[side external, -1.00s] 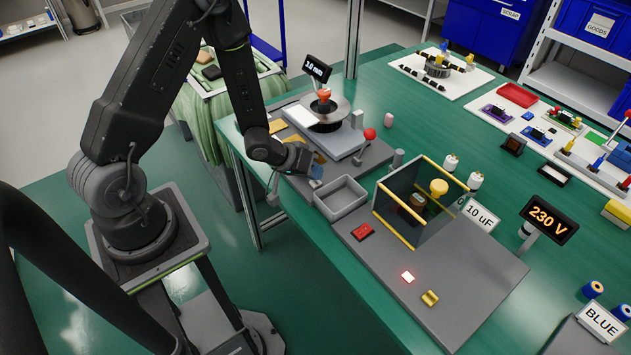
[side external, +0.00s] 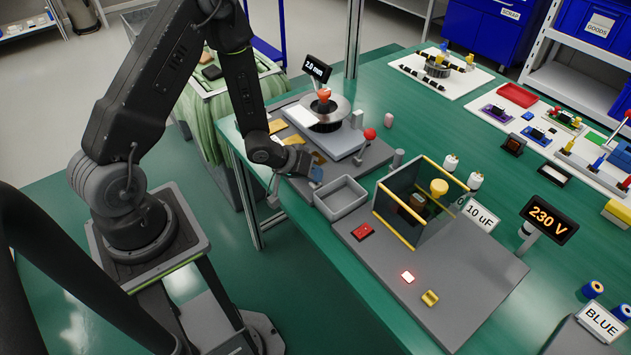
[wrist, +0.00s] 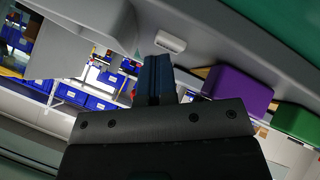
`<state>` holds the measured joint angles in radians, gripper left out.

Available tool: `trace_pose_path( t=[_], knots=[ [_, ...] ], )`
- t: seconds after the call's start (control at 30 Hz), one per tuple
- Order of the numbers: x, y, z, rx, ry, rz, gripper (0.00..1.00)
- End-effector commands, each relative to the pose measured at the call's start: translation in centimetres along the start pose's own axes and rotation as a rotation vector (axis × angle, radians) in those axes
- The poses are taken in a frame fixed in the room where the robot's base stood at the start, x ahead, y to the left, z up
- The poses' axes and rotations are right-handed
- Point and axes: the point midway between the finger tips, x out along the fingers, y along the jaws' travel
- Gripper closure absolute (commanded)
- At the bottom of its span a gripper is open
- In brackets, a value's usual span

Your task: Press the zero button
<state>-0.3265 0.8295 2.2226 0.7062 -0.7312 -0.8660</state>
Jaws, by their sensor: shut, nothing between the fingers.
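My gripper (side external: 318,172) is low over the left end of the grey station plate (side external: 372,158). Its blue fingers (wrist: 155,72) are together and empty in the wrist view. A small pale rounded button (wrist: 170,41) on a grey surface is just past the fingertips there, slightly to the right. I cannot tell whether they touch, and I see no label on it. In the side view the spot under the fingertips is mostly hidden by my gripper. A small black display (side external: 317,69) behind shows a reading in mm.
A grey open bin (side external: 341,198) stands close to the right of my gripper. Purple (wrist: 237,87) and green (wrist: 298,122) blocks are right of the fingers in the wrist view.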

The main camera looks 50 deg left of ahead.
Motion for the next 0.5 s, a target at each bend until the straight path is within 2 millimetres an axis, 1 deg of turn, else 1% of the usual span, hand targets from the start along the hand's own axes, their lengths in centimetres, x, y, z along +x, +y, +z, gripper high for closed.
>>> trace_pose_path(
  t=[0.17,0.5],
  knots=[
    [-0.1,0.1,-0.1,0.000,-0.001,-0.001,1.00],
    [-1.2,0.9,-0.8,0.001,-0.001,0.000,1.00]
  ],
)
